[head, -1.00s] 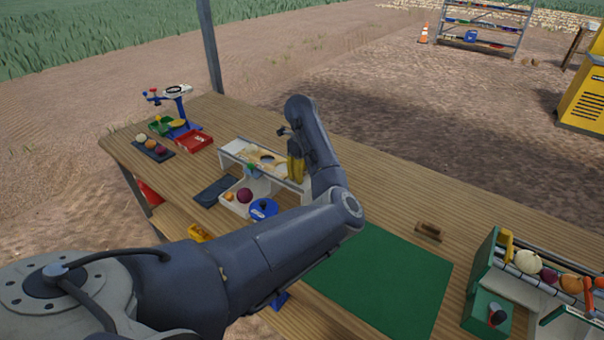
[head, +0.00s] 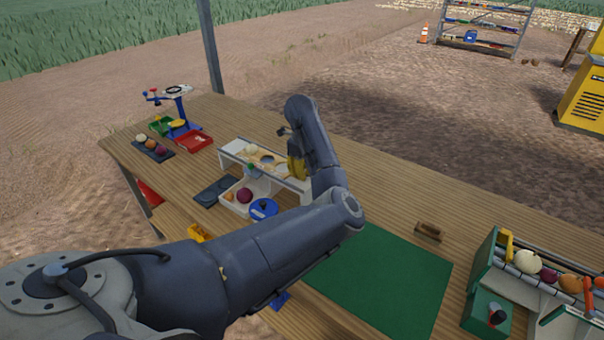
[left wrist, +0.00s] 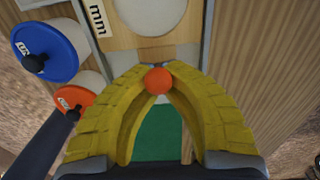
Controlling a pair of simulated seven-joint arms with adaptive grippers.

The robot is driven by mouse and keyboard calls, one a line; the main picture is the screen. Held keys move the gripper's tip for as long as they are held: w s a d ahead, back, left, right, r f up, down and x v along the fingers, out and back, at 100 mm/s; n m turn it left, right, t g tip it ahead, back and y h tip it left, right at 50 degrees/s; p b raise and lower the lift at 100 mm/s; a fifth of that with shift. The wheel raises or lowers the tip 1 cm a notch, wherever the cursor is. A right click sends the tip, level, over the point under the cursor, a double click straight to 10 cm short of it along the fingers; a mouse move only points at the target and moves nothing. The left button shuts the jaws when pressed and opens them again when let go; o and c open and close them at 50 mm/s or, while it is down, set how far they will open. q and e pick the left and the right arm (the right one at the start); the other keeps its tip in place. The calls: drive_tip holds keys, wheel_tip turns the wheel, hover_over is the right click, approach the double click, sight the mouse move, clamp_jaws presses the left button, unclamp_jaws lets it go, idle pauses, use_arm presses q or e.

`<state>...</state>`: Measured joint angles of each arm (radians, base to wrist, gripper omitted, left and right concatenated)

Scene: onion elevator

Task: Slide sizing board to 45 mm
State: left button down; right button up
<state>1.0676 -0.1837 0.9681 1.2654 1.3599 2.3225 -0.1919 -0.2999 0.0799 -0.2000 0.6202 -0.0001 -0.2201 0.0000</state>
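The sizing board is a pale wooden board with round holes, lying on a white frame; it shows in the head view (head: 250,152) and the left wrist view (left wrist: 122,30). An "mm" label sits beside a hole; its number is cut off. My left gripper (head: 297,167) is at the board's right part. In the left wrist view its yellow fingers (left wrist: 157,76) close around an orange-red ball knob (left wrist: 158,81) at the board's near edge, with both tips against it. The board's right end is partly hidden by my arm. My right gripper is out of view.
A white tray (head: 224,206) with bulbs and a blue round lid (head: 263,209) stand before the frame. A dark pad (head: 213,191) lies left. A green mat (head: 385,285) and a brown-handled block (head: 428,231) lie right, near a green sorting machine (head: 486,310).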

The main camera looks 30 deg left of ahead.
use_arm(q)
drive_tip(key=shift+d+f, duration=0.1)
drive_tip(key=d, duration=0.8)
drive_tip(key=shift+s, duration=0.3)
idle(0.6)
drive_tip(key=c, duration=1.5)
unclamp_jaws()
drive_tip(key=shift+o, duration=0.2)
drive_tip(key=shift+r, duration=0.25)
drive_tip(key=shift+r, duration=2.85)
